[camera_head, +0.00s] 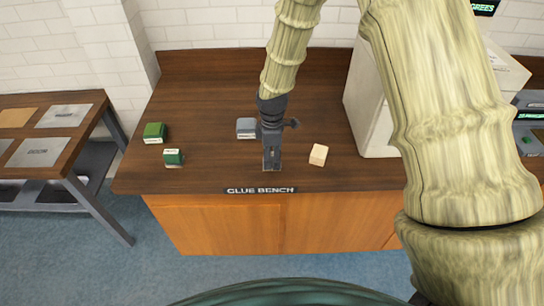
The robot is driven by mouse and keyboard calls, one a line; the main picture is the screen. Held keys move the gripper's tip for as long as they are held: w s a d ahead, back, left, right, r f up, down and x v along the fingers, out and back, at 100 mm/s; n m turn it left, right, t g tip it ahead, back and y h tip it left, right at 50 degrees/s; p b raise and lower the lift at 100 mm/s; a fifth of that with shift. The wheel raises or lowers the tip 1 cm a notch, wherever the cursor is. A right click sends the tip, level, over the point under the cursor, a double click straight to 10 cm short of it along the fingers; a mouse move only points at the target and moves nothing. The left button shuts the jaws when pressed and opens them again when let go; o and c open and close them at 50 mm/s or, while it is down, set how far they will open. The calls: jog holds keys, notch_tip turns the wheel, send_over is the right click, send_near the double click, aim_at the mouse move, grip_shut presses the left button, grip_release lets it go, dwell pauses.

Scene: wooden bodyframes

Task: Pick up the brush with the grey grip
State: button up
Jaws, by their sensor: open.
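A small grey block-like thing (246,128), which looks like the brush with the grey grip, lies on the dark wooden bench top (215,105). Its right end is close to my gripper in the picture and may be partly hidden behind it. My gripper (271,165) points down over the bench, nearer the front edge and to the right of the grey thing. It is open with nothing visible in it. I cannot tell its height above the wood.
Two small green block-like things (154,132) (173,157) lie at the left of the bench. A cream block (318,154) is close to the right of my gripper. A large pale box (367,115) stands farther right. The back middle is clear.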

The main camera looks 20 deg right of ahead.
jog(key=shift+f, duration=0.6)
jog(key=c, duration=1.1)
jog(key=shift+r, duration=0.2)
jog(key=shift+r+b, duration=0.5)
jog(key=shift+r, duration=0.1)
jog(key=shift+r+b, duration=0.5)
jog(key=shift+r, duration=0.35)
jog(key=s+a+r+b, duration=0.1)
jog(key=s+b, duration=0.4)
jog(key=s, duration=1.1)
jog(key=shift+r, duration=0.4)
